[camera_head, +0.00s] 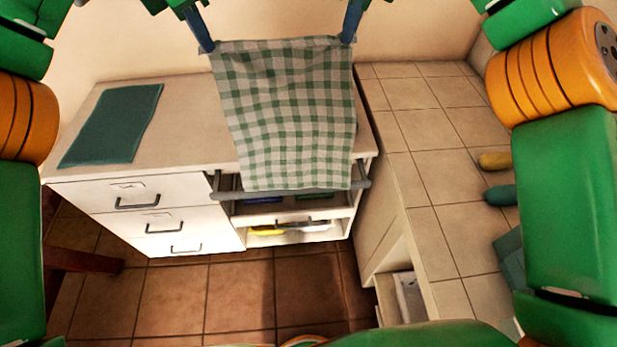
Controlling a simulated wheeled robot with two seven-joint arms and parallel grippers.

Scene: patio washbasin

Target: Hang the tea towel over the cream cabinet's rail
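The tea towel (285,110), green and cream checked, hangs spread out between my two grippers. My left gripper (207,46) is shut on its upper left corner, and my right gripper (349,38) is shut on its upper right corner. The towel hangs in front of the cream cabinet (190,120) and hides part of its top. The grey rail (225,194) runs along the cabinet's front at the right, over open shelves. The towel's lower edge comes down to the rail in the picture. I cannot tell whether they touch.
A dark green mat (113,124) lies on the cabinet top at the left. Three drawers (150,192) are below it. A tiled counter (425,130) stands at the right, with a yellow object (495,160) and a teal object (500,195). Yellow and blue items sit on the shelves.

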